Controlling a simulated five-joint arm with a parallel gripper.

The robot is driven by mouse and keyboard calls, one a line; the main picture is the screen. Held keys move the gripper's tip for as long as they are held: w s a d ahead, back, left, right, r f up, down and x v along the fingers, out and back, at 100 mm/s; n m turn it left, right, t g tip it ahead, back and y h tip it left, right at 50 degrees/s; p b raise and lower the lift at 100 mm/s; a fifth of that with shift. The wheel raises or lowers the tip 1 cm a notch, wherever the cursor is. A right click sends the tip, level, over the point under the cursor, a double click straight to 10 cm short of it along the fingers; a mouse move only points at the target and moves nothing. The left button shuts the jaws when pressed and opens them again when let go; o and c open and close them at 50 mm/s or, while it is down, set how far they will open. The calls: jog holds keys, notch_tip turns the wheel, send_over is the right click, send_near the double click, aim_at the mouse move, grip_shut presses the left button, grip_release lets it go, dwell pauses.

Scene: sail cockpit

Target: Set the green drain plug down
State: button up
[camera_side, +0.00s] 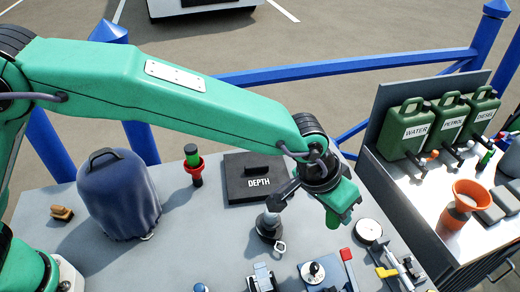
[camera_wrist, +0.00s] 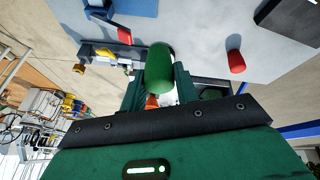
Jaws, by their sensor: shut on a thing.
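My gripper (camera_wrist: 158,85) is shut on the green drain plug (camera_wrist: 158,68), a smooth green cylinder that stands out between the two fingers in the wrist view. In the side view my gripper (camera_side: 340,205) is over the right part of the grey worktop (camera_side: 215,240). The lower end of the plug (camera_side: 332,219) shows just under it there, and the rest is hidden by the gripper. The plug seems to be above the surface, but I cannot tell the exact gap.
A black box marked DEPTH (camera_side: 250,188) lies behind-left of my gripper. A winch-like post (camera_side: 268,224) stands close to its left. Green jerrycans (camera_side: 408,128) and an orange funnel (camera_side: 472,193) stand on the right. A blue-covered bulky object (camera_side: 118,195) stands at left.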

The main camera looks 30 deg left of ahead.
jog(key=w+a+f, duration=0.1)
jog(key=w+f, duration=0.1)
jog(key=w, duration=0.1)
jog(key=w+f, duration=0.2)
jog(key=w, duration=0.1)
jog(key=w+a+f, duration=0.1)
jog(key=w+f, duration=0.1)
jog(key=f, duration=0.1)
jog(key=shift+w+a, duration=0.35)
jog(key=shift+w, duration=0.05)
jog(key=shift+f, duration=2)
jog(key=shift+f, duration=0.1)
jog(key=o, duration=1)
jog(key=shift+c, duration=0.2)
jog(key=v, duration=1.2)
jog(key=shift+s+d, duration=0.2)
jog(key=shift+s, duration=0.05)
